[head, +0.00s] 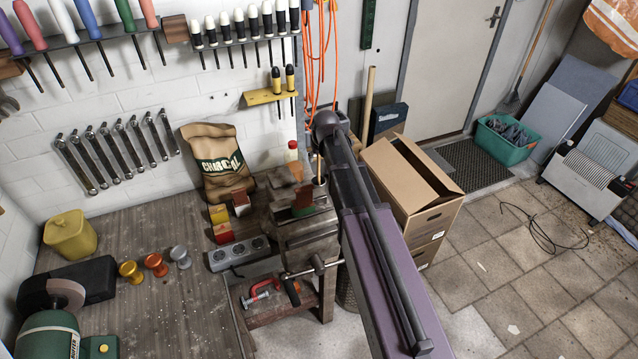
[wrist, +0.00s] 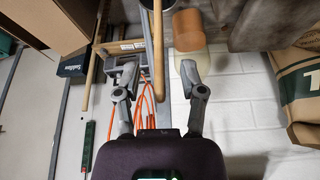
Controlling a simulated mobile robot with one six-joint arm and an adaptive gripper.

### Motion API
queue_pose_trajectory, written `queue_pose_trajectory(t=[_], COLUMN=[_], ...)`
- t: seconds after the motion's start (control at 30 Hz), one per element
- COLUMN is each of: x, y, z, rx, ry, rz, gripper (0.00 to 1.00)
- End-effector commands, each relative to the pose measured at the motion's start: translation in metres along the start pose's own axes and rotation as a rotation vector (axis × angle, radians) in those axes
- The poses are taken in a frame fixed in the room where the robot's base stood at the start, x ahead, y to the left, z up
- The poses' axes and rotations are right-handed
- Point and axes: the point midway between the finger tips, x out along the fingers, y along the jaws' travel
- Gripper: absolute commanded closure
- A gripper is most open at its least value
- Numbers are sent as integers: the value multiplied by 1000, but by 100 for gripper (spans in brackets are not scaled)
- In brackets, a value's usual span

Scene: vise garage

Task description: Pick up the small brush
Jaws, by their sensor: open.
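A thin upright wooden handle (head: 319,170), which looks like the small brush's, stands by the vise (head: 305,225) in the head view. I cannot make out its bristles. In the wrist view, which is upside down, the wooden handle (wrist: 158,38) runs down from the top edge, in line with the gap between my fingers. My gripper (wrist: 158,72) is open, one finger on each side of that line. I cannot tell whether the handle is within finger depth. In the head view my arm hides the fingers.
A charcoal bag (head: 218,165) leans on the wall. Orange cables (head: 322,50) hang behind. A cardboard box (head: 415,185) stands right.

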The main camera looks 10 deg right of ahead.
Motion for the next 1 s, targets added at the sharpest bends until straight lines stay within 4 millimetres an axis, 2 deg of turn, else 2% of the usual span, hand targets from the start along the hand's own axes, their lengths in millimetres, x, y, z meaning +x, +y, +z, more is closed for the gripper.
queue_pose_trajectory(t=[0.03, 0.27, 0.93, 0.97, 1.0], x=[9, 21, 22, 22, 22], y=[0, 0, 1, 1, 1], z=[1, 0, 0, 0, 0], rx=[0, 0, 1, 1, 1], ry=[0, 0, 0, 0, 0], rz=[0, 0, 0, 0, 0], gripper=[47, 47, 47, 53, 65])
